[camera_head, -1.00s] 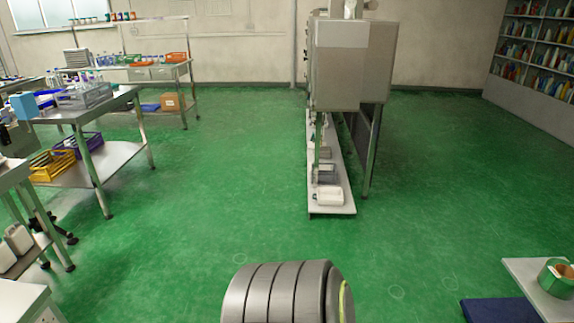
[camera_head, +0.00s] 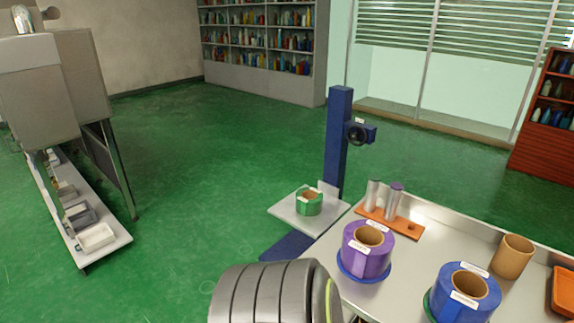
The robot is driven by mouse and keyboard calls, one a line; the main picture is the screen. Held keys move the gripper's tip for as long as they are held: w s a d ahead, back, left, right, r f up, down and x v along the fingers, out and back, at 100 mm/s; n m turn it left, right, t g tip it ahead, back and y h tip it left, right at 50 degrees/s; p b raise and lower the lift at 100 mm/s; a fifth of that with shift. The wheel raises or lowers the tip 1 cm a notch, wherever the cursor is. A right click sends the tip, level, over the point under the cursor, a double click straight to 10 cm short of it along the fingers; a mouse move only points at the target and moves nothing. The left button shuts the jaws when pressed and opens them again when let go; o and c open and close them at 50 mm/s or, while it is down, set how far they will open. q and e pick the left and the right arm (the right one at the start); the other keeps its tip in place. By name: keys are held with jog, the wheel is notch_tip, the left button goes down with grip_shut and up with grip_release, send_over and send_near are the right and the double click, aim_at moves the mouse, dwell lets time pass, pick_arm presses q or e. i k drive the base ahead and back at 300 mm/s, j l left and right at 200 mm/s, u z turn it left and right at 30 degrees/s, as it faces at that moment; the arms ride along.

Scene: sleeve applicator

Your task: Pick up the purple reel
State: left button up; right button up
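The purple reel (camera_head: 367,251) stands upright on the steel table (camera_head: 345,227) at the lower right, near the table's left end. It has a brown cardboard core and white labels, and sits on a blue disc (camera_head: 372,279). A ribbed metal part in the lower middle, likely part of my own body, stands in front of the table's near left edge. Neither of my grippers is in view.
A blue reel (camera_head: 463,293) stands right of the purple one, with a bare cardboard core (camera_head: 512,256) behind it. An orange holder (camera_head: 391,223) carries silver cylinders. A green reel (camera_head: 309,203) sits on a white platform (camera_head: 283,211) beside a blue post (camera_head: 338,143).

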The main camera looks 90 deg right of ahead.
aim_at(366, 248)
jog(key=z, duration=4.1)
